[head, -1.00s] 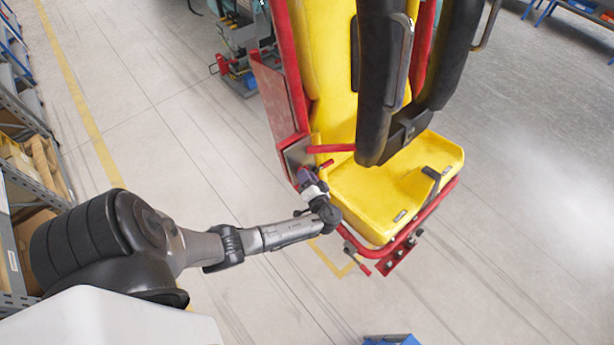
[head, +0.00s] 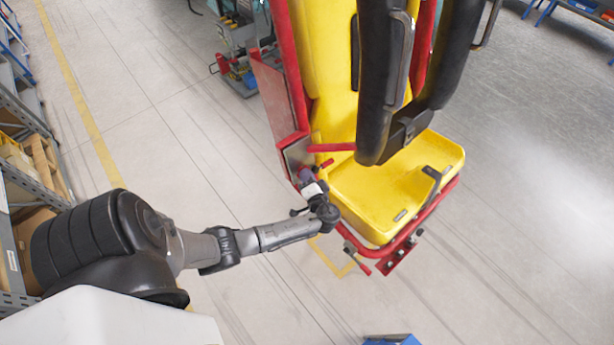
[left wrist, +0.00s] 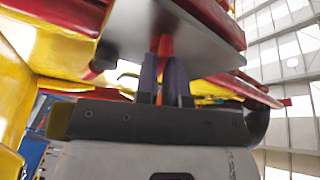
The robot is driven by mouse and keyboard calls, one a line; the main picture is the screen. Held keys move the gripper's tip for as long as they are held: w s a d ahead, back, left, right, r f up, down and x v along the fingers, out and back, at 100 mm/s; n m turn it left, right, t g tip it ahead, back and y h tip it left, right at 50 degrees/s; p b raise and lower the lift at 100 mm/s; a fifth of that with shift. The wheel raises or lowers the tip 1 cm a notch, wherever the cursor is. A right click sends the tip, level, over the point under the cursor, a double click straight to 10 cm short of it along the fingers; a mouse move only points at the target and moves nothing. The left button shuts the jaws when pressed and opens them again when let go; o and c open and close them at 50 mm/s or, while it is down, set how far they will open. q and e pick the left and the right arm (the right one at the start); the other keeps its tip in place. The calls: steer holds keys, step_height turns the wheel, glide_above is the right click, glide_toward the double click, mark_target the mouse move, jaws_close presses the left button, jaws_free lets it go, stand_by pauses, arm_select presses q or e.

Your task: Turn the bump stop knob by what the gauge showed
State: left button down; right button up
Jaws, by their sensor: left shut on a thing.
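The yellow seat (head: 395,190) of the coaster car hangs in its red frame in the head view. A grey plate (head: 297,156) is on the frame's left side. My left gripper (head: 305,175) is at this plate's lower end. In the left wrist view, the two dark fingers of the left gripper (left wrist: 163,80) point up to a grey plate (left wrist: 180,30). They are shut on a slim red part (left wrist: 165,46) below the plate, which looks like the bump stop knob. Its lower end is hidden between the fingers. No gauge can be made out. My right gripper is out of view.
Black padded restraints (head: 382,85) hang over the seat. A red bar (head: 330,148) juts out just above my left gripper. A red bracket (head: 392,262) sits under the seat's front. Shelving (head: 30,150) stands at the left. The floor between is clear.

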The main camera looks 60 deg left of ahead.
arm_select(q)
steer(key=m+h, duration=0.1)
steer(key=m, duration=0.2)
steer(key=m+h, duration=0.1)
steer(key=m, duration=0.2)
steer(key=shift+t, duration=0.3)
stand_by(0.4)
steer(key=c, duration=1.2)
jaws_free()
